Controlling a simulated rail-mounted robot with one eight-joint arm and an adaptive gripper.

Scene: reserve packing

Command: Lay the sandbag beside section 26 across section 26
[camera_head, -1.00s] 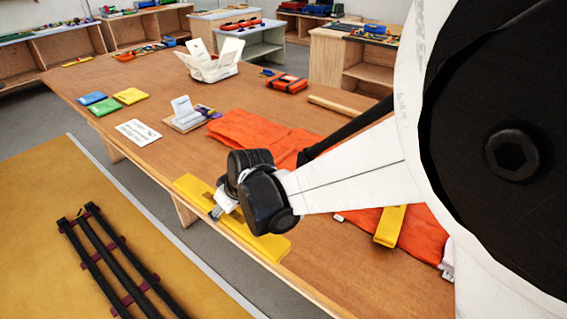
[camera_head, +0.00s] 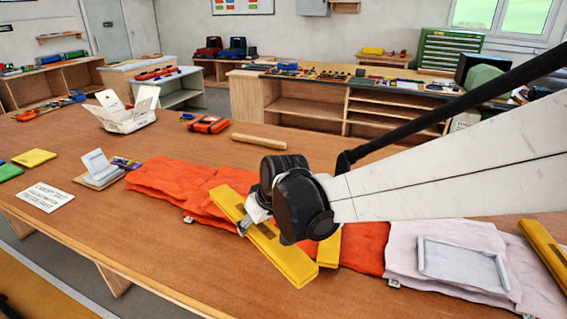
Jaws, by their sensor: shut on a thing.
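My gripper (camera_head: 254,220) is shut on a long yellow bar-like sandbag (camera_head: 288,263). The sandbag slants over the front part of a folded orange fabric section (camera_head: 185,181), and its near end reaches toward the table's front edge. I cannot tell whether it touches the fabric. A second yellow sandbag (camera_head: 329,250) lies on the right part of the orange fabric, partly hidden behind the held sandbag and my gripper. A pale fabric section (camera_head: 405,240) lies to the right, with a third yellow sandbag (camera_head: 545,250) across its right side. No section number is readable.
The wooden table (camera_head: 120,222) is bare at front left. A wooden rod (camera_head: 259,142), an orange case (camera_head: 208,125) and a white open box (camera_head: 124,115) stand toward the back. A printed card (camera_head: 45,197) lies at left.

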